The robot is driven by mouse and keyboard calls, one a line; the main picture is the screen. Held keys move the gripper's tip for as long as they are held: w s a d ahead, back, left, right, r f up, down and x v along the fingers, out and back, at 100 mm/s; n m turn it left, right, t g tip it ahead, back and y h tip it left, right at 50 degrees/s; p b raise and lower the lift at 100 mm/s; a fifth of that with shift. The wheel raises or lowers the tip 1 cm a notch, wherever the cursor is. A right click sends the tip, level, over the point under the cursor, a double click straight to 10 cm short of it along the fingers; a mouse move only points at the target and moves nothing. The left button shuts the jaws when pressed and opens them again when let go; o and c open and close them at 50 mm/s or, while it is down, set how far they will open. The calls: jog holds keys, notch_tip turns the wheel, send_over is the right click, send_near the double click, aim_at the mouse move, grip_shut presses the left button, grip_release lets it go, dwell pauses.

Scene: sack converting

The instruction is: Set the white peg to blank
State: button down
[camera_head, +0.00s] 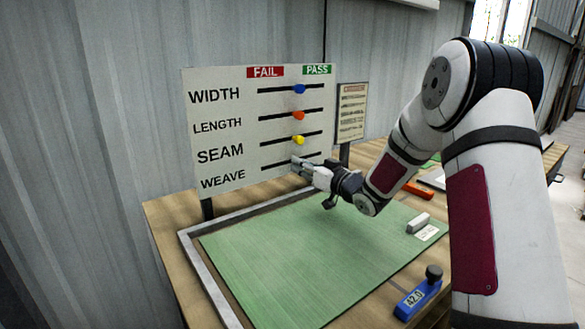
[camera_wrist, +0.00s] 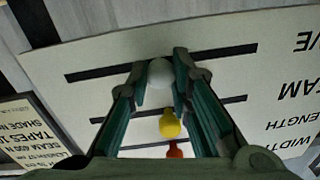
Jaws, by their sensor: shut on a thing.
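The white board (camera_head: 225,131) stands upright with slots labelled WIDTH, LENGTH, SEAM and WEAVE, a red FAIL label at left and a green PASS label at right. My gripper (camera_head: 296,163) reaches the lowest slot, WEAVE, and hides its peg in the head view. In the wrist view, which shows the board upside down, my gripper (camera_wrist: 162,80) is shut on the white peg (camera_wrist: 160,73), near the middle of the WEAVE slot (camera_wrist: 95,71). The blue peg (camera_head: 299,89), orange peg (camera_head: 298,115) and yellow peg (camera_head: 298,140) sit in the upper slots, near or slightly right of their middles.
A green mat (camera_head: 300,250) in a grey frame lies on the wooden table below the board. A light block (camera_head: 418,222) and a blue device (camera_head: 419,294) with a dark knob are at right. A small printed sign (camera_head: 351,112) stands right of the board.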

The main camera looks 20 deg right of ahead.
jog(key=c, duration=1.4)
grip_release()
jog(key=v, duration=1.2)
